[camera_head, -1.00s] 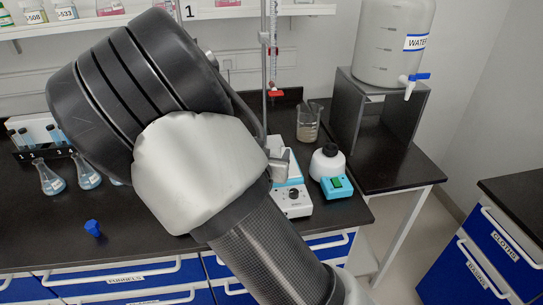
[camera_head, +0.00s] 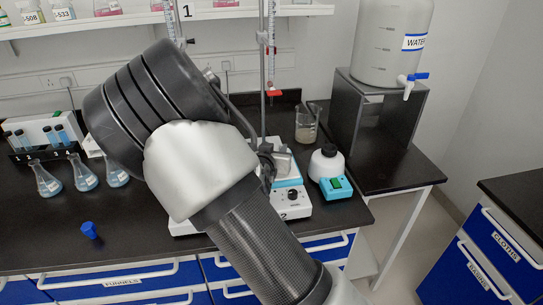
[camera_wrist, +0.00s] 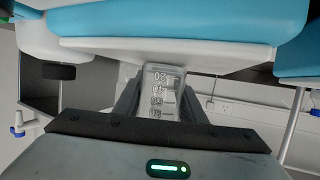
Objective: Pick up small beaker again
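White and light-blue equipment (camera_wrist: 165,20) fills the top of the wrist view close beyond the beaker.
A white and blue stirrer (camera_head: 292,196) stands behind my arm beside a stand and burette (camera_head: 271,50). A larger beaker (camera_head: 306,122), a white bottle on a blue device (camera_head: 330,172), flasks (camera_head: 84,176), a blue cap (camera_head: 89,230) and a water tank (camera_head: 392,40) surround it.

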